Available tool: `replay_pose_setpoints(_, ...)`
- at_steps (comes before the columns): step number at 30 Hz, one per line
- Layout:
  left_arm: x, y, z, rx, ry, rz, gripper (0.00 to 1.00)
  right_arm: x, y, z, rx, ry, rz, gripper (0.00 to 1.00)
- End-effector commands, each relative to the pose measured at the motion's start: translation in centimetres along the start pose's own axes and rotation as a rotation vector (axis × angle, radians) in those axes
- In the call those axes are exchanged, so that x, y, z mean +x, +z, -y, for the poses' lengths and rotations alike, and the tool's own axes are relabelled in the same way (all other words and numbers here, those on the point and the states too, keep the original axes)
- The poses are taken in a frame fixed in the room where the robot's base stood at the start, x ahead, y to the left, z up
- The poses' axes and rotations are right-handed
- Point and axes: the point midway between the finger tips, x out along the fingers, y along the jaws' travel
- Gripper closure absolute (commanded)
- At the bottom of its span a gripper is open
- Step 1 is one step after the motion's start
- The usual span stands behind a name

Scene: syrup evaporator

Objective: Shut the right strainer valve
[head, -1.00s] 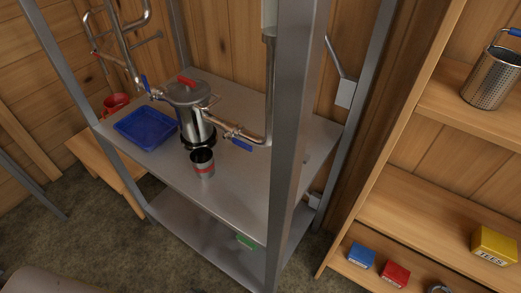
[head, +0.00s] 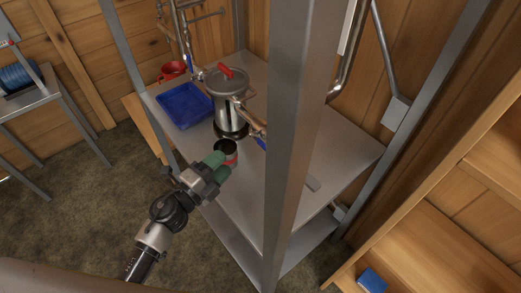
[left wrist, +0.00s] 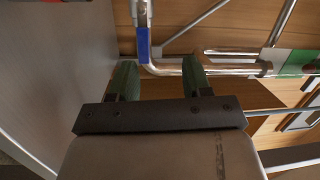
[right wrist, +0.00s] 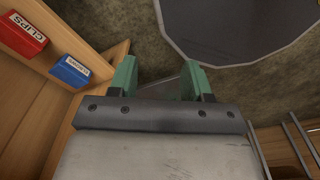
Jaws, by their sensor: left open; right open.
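The metal strainer (head: 231,108) with a red-knobbed lid stands on the steel shelf. Its right valve, with a blue lever (head: 261,143), is partly hidden behind the rack's front post in the head view. My left gripper (head: 222,166) is open near the shelf's front edge, by the cup and to the lower left of that lever. In the left wrist view a blue lever (left wrist: 143,44) shows just beyond and between the open left fingers (left wrist: 159,75), apart from them. My right gripper (right wrist: 160,77) is open and empty, away from the strainer.
A metal cup (head: 229,149) with a red band stands beside my left fingers. The steel post (head: 292,130) stands in front. The right wrist view shows red (right wrist: 22,35) and blue (right wrist: 70,71) boxes.

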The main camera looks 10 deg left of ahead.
Motion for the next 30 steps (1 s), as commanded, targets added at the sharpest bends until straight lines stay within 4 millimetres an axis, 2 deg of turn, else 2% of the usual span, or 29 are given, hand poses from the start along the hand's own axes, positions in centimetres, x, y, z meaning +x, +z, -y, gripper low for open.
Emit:
replay_pose_setpoints(4,0.4,-1.1,-1.5,0.099,0.062,-0.143,0.51,0.0,-0.5,-0.5,-0.002,0.006,-0.007,0.51)
replay_pose_setpoints(10,1.4,-1.7,-2.1,0.132,0.088,-0.196,0.51,-0.4,-1.4,-1.4,-0.004,0.017,-0.020,0.51)
replay_pose_setpoints(21,8.0,-3.0,-2.7,0.127,0.086,-0.195,0.51,-1.8,-1.3,-1.4,-0.003,0.018,-0.018,0.51)
replay_pose_setpoints(27,10.3,-3.4,-3.1,0.128,0.087,-0.194,0.51,-2.0,-1.2,-1.4,-0.002,0.018,-0.016,0.51)
replay_pose_setpoints(30,10.8,-3.5,-3.2,0.129,0.088,-0.195,0.51,-2.1,-1.1,-1.4,-0.002,0.018,-0.015,0.51)
